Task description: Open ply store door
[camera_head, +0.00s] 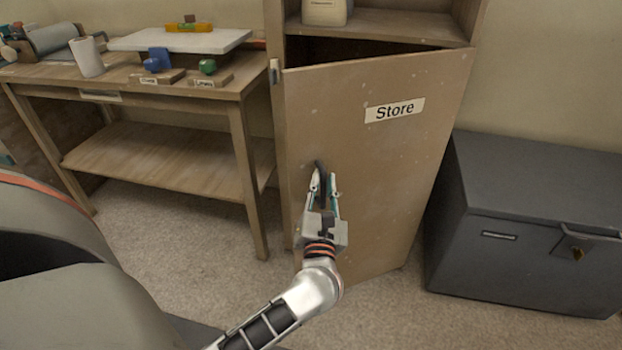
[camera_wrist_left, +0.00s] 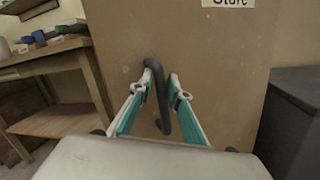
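The ply store door (camera_head: 375,150) is a tan panel with a white "Store" label (camera_head: 395,110). It stands slightly ajar, its left side out from the cabinet and a dark gap above its top edge. Its dark curved handle (camera_wrist_left: 160,105) is on the left part of the door. My left gripper (camera_head: 324,182) is at the handle, its fingers drawn close together on either side of it; it looks shut on the handle. In the left wrist view, the gripper (camera_wrist_left: 163,80) has the handle between its fingertips. My right gripper is not in view.
A wooden workbench (camera_head: 160,85) with tools stands left of the cabinet (camera_head: 276,120). A dark grey chest (camera_head: 530,225) stands close on the right of the door. Carpeted floor (camera_head: 190,235) is clear in front of the bench.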

